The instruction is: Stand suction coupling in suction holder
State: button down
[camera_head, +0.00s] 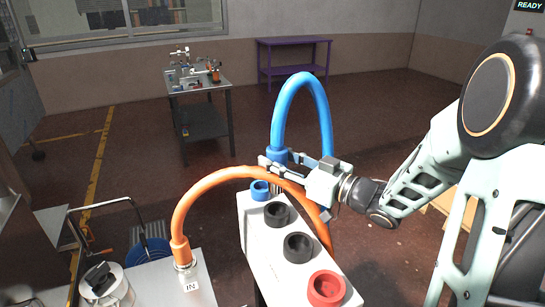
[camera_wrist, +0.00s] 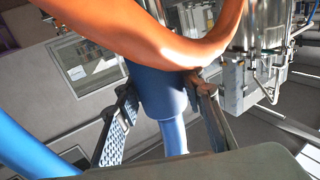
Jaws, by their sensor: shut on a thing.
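The blue suction hose (camera_head: 299,82) arches up, and its blue coupling (camera_head: 277,153) is between the fingers of my gripper (camera_head: 274,165). The gripper is shut on the coupling, which looks about upright. In the wrist view the blue coupling (camera_wrist: 160,95) sits between the two fingers (camera_wrist: 160,125). The holder is a white block (camera_head: 252,232) with a row of round sockets; the blue socket (camera_head: 260,190) is at its far end. The coupling is above and slightly right of that socket in the head view. Its lower end is partly hidden behind an orange hose.
Two black sockets (camera_head: 277,214) (camera_head: 298,247) and a red socket (camera_head: 326,288) line the block.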

aim_at(277, 192)
jog(key=shift+r, duration=0.1)
dwell(0.3)
jog(key=shift+f+b, duration=3.45)
jog(key=shift+f, duration=1.4)
jog(key=shift+s+f, duration=0.1)
jog(key=shift+f, duration=0.2)
jog(key=c, duration=1.2)
grip_release()
jog(key=shift+f, duration=0.1)
jog(key=shift+d, duration=0.1)
